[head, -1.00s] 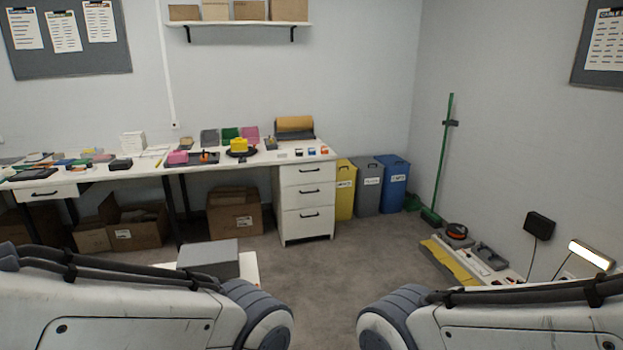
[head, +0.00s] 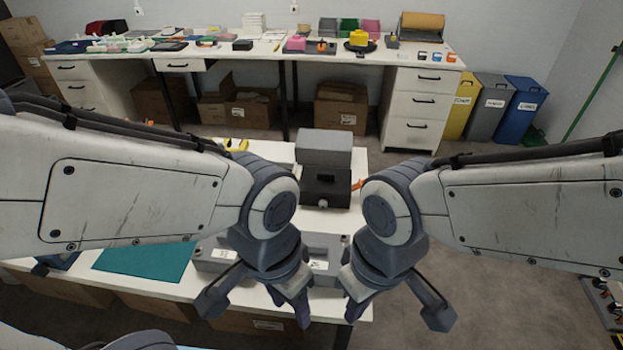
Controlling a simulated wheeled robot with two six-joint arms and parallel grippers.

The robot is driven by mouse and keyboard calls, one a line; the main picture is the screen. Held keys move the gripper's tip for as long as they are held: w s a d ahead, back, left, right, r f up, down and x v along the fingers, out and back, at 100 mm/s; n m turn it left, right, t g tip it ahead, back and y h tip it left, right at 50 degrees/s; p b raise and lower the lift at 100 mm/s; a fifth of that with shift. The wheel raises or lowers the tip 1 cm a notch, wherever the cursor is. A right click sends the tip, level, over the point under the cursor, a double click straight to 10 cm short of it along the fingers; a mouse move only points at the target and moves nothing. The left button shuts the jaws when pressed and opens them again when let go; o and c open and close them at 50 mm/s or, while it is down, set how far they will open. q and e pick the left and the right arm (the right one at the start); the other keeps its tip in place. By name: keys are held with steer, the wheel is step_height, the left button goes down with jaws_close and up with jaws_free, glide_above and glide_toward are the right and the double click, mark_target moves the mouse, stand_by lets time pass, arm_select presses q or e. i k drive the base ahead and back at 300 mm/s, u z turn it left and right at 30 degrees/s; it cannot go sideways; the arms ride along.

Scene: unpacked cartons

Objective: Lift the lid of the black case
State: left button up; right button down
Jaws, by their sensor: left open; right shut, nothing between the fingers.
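A dark grey and black box-like thing (head: 325,186) with a lighter grey block (head: 324,148) at its back stands on the white table below me. A low grey case-like thing (head: 216,254) with white labels lies nearer, partly hidden behind my grippers. I cannot tell which of these is the black case, or whether its lid is shut. My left gripper (head: 289,304) is open and empty, pointing down over the table's front part. My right gripper (head: 355,308) is shut and empty beside it, near the table's right edge. Neither visibly holds anything.
A teal mat (head: 146,259) lies on the near white table (head: 265,151), left of the grippers. An orange item shows right of the dark box. A long cluttered desk (head: 383,60) stands behind. Bins (head: 493,104) and free floor (head: 500,220) are on the right.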

mark_target(315, 180)
steer(key=k, duration=1.25)
steer(key=u, duration=0.45)
steer(key=i, duration=1.1)
steer(key=z, duration=0.75)
steer(key=i, duration=0.55)
steer(key=z, duration=0.65)
